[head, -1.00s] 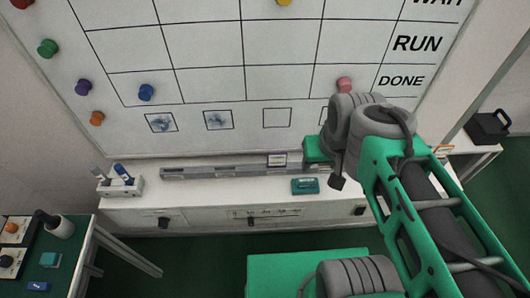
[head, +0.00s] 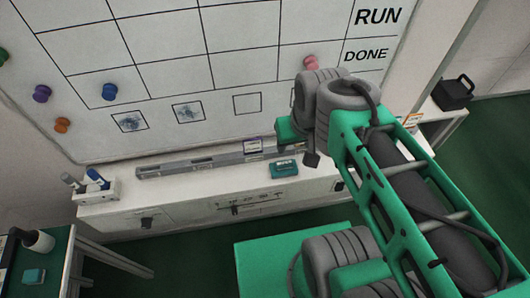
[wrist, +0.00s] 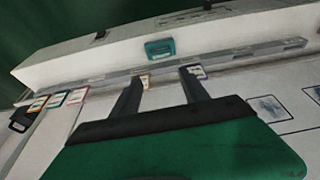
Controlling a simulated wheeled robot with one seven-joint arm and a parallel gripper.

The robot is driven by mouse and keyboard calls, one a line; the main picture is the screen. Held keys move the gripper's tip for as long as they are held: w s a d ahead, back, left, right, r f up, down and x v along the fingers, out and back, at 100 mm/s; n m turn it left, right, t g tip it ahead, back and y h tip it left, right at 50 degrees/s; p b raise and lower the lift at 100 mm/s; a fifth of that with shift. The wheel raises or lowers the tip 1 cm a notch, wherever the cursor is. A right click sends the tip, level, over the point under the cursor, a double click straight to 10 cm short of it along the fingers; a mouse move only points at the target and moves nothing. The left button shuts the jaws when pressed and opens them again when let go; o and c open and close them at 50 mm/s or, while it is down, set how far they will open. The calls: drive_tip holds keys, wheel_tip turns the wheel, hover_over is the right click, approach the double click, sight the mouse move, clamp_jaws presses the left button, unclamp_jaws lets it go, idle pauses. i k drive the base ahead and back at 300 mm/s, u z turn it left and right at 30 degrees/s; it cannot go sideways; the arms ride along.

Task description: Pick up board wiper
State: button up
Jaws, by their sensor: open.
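The board wiper appears to be the small teal block (head: 284,168) lying on the white ledge below the whiteboard. It also shows in the wrist view (wrist: 160,48), beyond my fingertips near the top centre. My gripper (wrist: 165,74) is open and empty, with two dark fingers spread apart, and a clear gap separates it from the block.
A grey rail (head: 205,161) runs along the ledge behind the block, with a small label card (head: 253,146) on it. A pen holder (head: 96,190) stands at the ledge's left end. A side table (head: 55,247) is lower left; a black case (head: 453,93) is far right.

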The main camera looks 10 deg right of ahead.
sight(284, 168)
drive_tip(key=u, duration=2.3)
drive_tip(key=k, duration=0.5)
drive_tip(key=z, duration=0.55)
